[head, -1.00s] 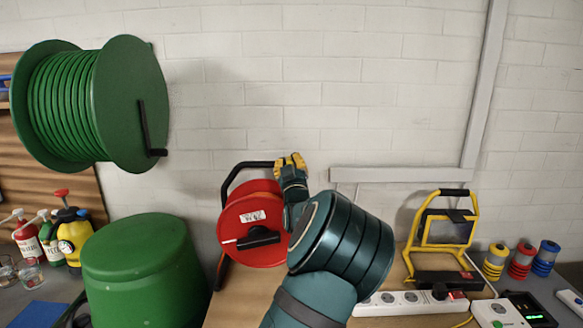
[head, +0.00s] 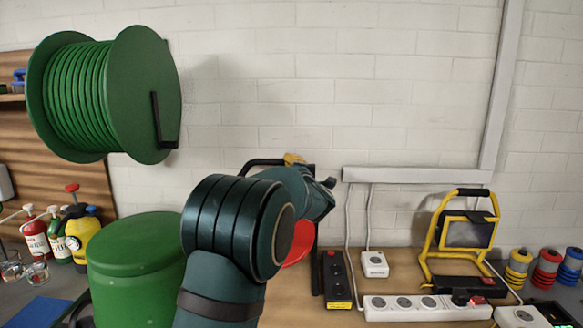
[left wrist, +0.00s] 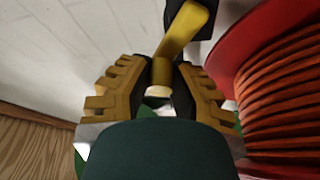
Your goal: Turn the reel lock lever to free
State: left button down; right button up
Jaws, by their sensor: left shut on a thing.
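The red cable reel (head: 300,243) stands on the bench, mostly hidden behind my left arm in the head view. Its red flange (left wrist: 225,60) and orange cable (left wrist: 280,100) fill the right of the left wrist view. A yellow lever (left wrist: 187,25) reaches down from a dark mount at the top of that view. My left gripper (left wrist: 160,88) is shut on the lever's lower end, with a finger on each side. In the head view only a small yellow part of my left gripper (head: 293,158) shows, near the reel's black frame. My right gripper is not in view.
A green drum (head: 135,265) stands left of my arm, and a large green hose reel (head: 140,95) hangs above it. A black box (head: 336,280), a power strip (head: 415,308) and a yellow work lamp (head: 463,235) are on the bench to the right.

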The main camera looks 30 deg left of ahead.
aim_at(286, 164)
pick_arm(q)
jog(key=shift+s+a+f+n+g, duration=0.1)
jog(key=shift+a+f+n+g, duration=0.1)
jog(key=shift+n, duration=0.35)
jog(key=shift+s+a+f+n+g, duration=0.1)
jog(key=shift+f+n, duration=0.05)
jog(key=shift+n, duration=0.4)
jog(key=shift+f+h, duration=0.1)
jog(key=shift+h, duration=0.2)
jog(key=c, duration=0.8)
grip_release()
jog(key=shift+w+f, duration=0.1)
jog(key=shift+c, duration=0.2)
notch_tip(286, 164, up, 10)
jog(key=shift+r, duration=0.1)
